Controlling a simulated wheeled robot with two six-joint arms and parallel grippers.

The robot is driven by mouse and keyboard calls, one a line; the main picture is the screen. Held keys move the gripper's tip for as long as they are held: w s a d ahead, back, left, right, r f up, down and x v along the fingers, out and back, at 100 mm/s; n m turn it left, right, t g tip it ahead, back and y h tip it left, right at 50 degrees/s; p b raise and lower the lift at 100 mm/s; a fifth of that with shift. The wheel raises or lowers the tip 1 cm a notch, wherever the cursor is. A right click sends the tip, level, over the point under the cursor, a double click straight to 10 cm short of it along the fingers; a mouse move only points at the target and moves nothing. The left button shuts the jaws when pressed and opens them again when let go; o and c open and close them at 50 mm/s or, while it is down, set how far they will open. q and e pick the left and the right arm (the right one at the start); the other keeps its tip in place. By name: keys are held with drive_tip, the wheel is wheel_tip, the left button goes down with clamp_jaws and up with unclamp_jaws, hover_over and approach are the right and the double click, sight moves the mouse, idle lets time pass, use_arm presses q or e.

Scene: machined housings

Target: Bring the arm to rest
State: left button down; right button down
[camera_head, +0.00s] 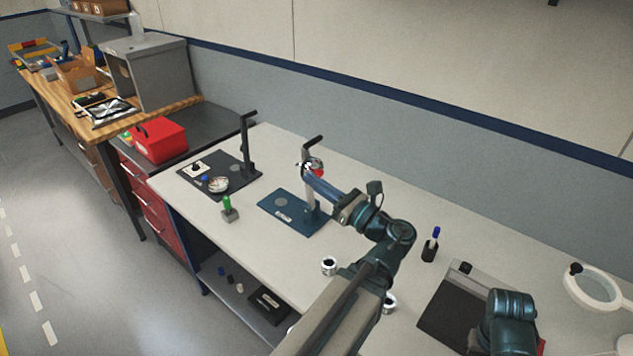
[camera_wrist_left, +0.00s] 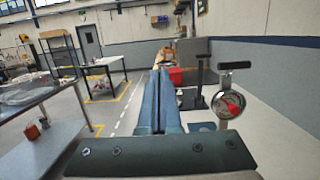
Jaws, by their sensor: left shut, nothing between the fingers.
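My left arm reaches over the pale workbench (camera_head: 240,265) in the head view. Its gripper (camera_head: 308,176) is shut and empty, with its blue fingers pointing away over the blue fixture plate (camera_head: 285,217). In the left wrist view the two long fingers (camera_wrist_left: 161,72) lie side by side with nothing between them. A gauge stand with a dial (camera_wrist_left: 229,104) is to the right of the fingers there, apart from them. In the head view the fingers overlap that stand's post (camera_head: 307,157). Part of my right arm shows at the lower right; its gripper is not visible.
A black fixture plate with a post (camera_head: 247,145) stands left of the blue one. A green-topped part (camera_head: 228,208), small metal rings (camera_head: 329,265) and a blue-capped holder (camera_head: 430,244) stand on the bench. A red box (camera_head: 160,140) and a magnifier lamp (camera_head: 594,287) flank the area.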

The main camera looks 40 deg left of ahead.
idle(0.3)
use_arm(q)
drive_tip(key=w+d+f+n+t+h, duration=0.1)
drive_tip(key=d+f+n+h, duration=0.35)
drive_tip(key=d+f, duration=0.35)
drive_tip(key=w+d+f+n+h, duration=0.1)
drive_tip(key=d+f+n+h, duration=0.4)
drive_tip(key=f, duration=0.5)
drive_tip(key=s+d+f+n+h, duration=0.1)
drive_tip(key=d+f+h, duration=0.1)
drive_tip(key=d, duration=0.5)
drive_tip(key=s+d+f+n+g+h, duration=0.1)
drive_tip(key=s+d+f+n+h, duration=0.1)
drive_tip(key=d, duration=0.5)
drive_tip(key=s+d+f+n+h, duration=0.2)
drive_tip(key=d+h, duration=0.3)
drive_tip(key=d, duration=0.3)
drive_tip(key=shift+f+g, duration=0.3)
drive_tip(key=shift+f, duration=0.6)
